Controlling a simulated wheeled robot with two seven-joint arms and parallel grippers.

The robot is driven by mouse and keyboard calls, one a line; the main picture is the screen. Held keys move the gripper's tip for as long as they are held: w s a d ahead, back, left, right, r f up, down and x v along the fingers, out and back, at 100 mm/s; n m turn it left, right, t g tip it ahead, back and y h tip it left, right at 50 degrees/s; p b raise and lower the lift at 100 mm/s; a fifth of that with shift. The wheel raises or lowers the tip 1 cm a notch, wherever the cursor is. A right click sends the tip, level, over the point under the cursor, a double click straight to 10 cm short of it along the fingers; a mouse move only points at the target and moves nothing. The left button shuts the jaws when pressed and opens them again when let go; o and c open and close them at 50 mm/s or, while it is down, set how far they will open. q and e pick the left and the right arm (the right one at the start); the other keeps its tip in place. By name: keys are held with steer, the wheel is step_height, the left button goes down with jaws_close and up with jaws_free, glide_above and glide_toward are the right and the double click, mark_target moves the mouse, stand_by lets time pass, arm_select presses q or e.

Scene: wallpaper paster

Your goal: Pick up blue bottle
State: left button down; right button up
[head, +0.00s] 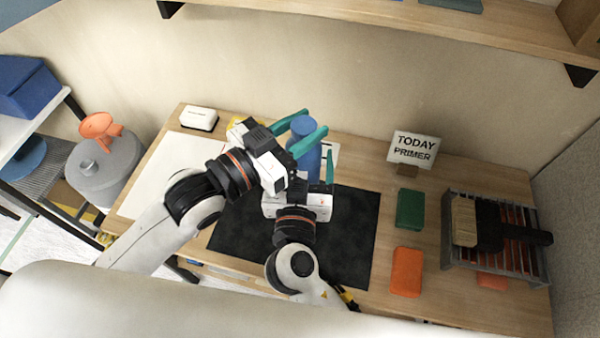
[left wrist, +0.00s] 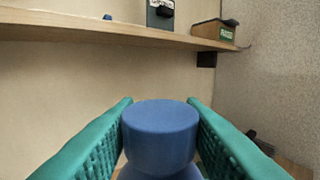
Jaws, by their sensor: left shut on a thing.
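The blue bottle (head: 309,164) stands roughly upright near the back of the wooden table. My left gripper (head: 307,127) has its two teal fingers on either side of the bottle's upper part and is shut on it. In the left wrist view the round blue top (left wrist: 160,125) sits between the two fingers. Whether the bottle's base touches the table is hidden. My right gripper (head: 328,170) is just in front of the bottle, low over the black mat. Only one of its teal fingers shows clearly, so its opening cannot be told.
A black mat (head: 350,235) covers the table's middle. To the right are a "TODAY PRIMER" sign (head: 414,147), a green block (head: 410,209), an orange block (head: 407,271) and a rack (head: 520,270) holding a brush (head: 490,225). A white box (head: 199,118) stands back left. A shelf (head: 400,20) hangs above.

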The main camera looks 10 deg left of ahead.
steer(key=shift+w, duration=0.1)
steer(key=c, duration=1.1)
arm_select(q)
steer(key=c, duration=0.9)
jaws_free()
arm_select(e)
steer(key=shift+c, duration=0.9)
arm_select(q)
steer(key=shift+o, duration=0.2)
